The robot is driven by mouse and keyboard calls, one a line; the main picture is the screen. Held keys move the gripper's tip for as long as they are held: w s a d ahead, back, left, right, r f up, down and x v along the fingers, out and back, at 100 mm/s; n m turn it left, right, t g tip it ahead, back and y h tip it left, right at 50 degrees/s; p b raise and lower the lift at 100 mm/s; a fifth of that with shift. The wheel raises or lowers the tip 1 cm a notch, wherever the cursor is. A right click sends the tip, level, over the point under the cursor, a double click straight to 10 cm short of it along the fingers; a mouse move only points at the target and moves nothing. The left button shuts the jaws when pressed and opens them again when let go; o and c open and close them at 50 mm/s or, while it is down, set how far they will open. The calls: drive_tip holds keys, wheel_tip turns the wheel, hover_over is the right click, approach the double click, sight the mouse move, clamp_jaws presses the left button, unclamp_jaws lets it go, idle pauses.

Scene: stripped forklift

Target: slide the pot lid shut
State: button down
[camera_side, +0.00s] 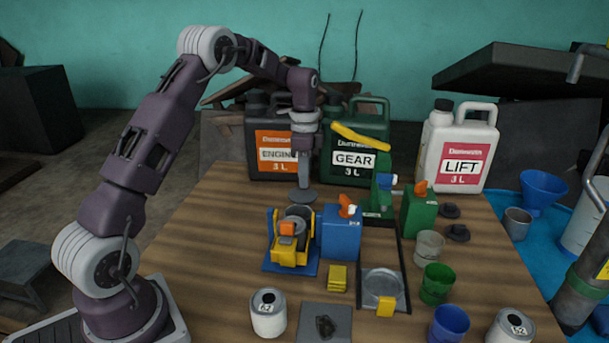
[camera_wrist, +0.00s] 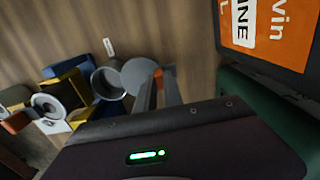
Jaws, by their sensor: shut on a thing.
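The pot (camera_wrist: 106,84) is a grey round cup, and its dark opening shows in the wrist view. In the side view the pot (camera_side: 298,212) stands behind the yellow block on the blue base. The lid (camera_side: 301,197) is a flat grey disc at the pot's far side, below my gripper (camera_side: 304,180). In the wrist view the lid (camera_wrist: 136,77) lies to the right of the opening and overlaps its edge, leaving much of it uncovered. My gripper (camera_wrist: 160,88) is shut at the lid's right side, on a small orange-tipped part that seems to be its handle. The fingers partly hide the grip.
A blue can (camera_side: 340,233) stands close right of the pot. The black ENGINE jug (camera_side: 268,140) and green GEAR jug (camera_side: 370,130) stand close behind my gripper. A yellow block (camera_side: 290,245) is in front of the pot. The table's left part is clear.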

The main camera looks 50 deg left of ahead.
sight(301, 201)
drive_tip(key=s+d, duration=0.4)
drive_tip(key=shift+s+d, duration=0.2)
drive_tip(key=shift+d, duration=0.05)
drive_tip(key=c, duration=1.5)
unclamp_jaws()
drive_tip(key=shift+o, duration=0.2)
wheel_tip(301, 201, up, 7)
drive_tip(key=shift+r, duration=0.1)
